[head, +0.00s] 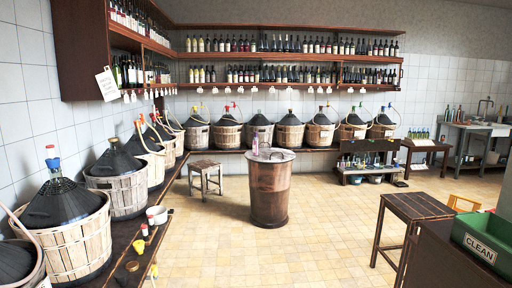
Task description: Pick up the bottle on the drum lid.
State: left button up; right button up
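A brown drum (269,194) stands alone in the middle of the tiled floor. Its round lid (287,158) is pale at the edge. A small clear, slightly pinkish bottle (264,150) stands upright on the lid, left of its middle. A small dark thing, too small to make out, lies on the lid to the right of the bottle. Neither of my grippers is in view, and nothing touches the bottle.
A wooden stool (206,173) stands left of the drum. A taller table (417,208) and a green crate marked CLEAN (484,240) are at right. Basketed demijohns (65,232) line benches along the left and back walls. Floor in front of the drum is clear.

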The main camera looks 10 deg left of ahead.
aim_at(255, 140)
jog(key=i+u, duration=0.25)
jog(key=i, duration=4.35)
jog(key=j, duration=0.1)
